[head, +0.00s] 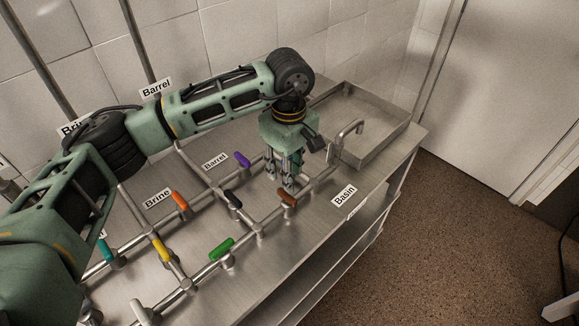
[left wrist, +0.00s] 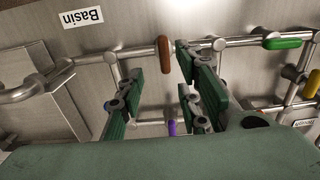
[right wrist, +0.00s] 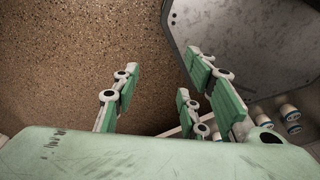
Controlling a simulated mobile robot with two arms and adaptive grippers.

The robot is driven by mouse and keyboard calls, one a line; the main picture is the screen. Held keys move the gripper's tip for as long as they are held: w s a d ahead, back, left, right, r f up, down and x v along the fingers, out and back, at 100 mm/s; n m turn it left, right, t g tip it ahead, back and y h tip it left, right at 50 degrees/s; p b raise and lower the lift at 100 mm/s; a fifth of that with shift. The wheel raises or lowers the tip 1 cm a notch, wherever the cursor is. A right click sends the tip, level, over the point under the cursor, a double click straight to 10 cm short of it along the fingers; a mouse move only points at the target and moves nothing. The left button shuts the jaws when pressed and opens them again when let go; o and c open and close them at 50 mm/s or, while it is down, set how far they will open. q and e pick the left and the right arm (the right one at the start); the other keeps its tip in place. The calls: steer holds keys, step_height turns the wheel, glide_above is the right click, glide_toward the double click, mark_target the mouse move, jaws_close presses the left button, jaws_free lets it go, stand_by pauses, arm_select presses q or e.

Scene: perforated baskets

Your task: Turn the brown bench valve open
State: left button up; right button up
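The brown bench valve handle (head: 288,197) sits on the pipe that runs toward the Basin label, at the right end of the pipework. In the left wrist view the brown handle (left wrist: 164,54) shows upright in the picture, across the pipe, between the spread fingers. My left gripper (head: 284,182) hangs fingers down just behind the brown handle in the head view. In the left wrist view the left gripper (left wrist: 160,75) is open, and I see no clear contact with the handle. My right gripper (right wrist: 160,85) is open and empty in the right wrist view, away from the pipework.
Other handles stand close by: black (head: 233,199), purple (head: 242,160), orange (head: 180,201), green (head: 221,248), yellow (head: 161,250) and teal (head: 105,249). A metal basin (head: 385,142) with a tap (head: 345,135) is at the right. A Basin label (head: 344,195) lies near the bench edge.

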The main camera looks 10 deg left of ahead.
mark_target(289, 196)
arm_select(q)
steer(key=f, duration=0.1)
steer(key=s+f+p, duration=0.1)
steer(key=f, duration=0.1)
steer(key=f+p, duration=0.1)
steer(key=shift+s+d+f, duration=0.15)
steer(key=shift+s+f, duration=0.2)
steer(key=shift+w+f+p, duration=0.2)
steer(key=shift+f, duration=0.35)
steer(key=shift+w+f+p, duration=0.15)
steer(key=shift+f+p, duration=0.05)
steer(key=shift+f, duration=0.45)
jaws_close()
arm_select(e)
steer(key=shift+s+r, duration=0.7)
steer(key=shift+s, duration=0.25)
steer(key=shift+s+r, duration=0.7)
steer(key=shift+s, duration=0.2)
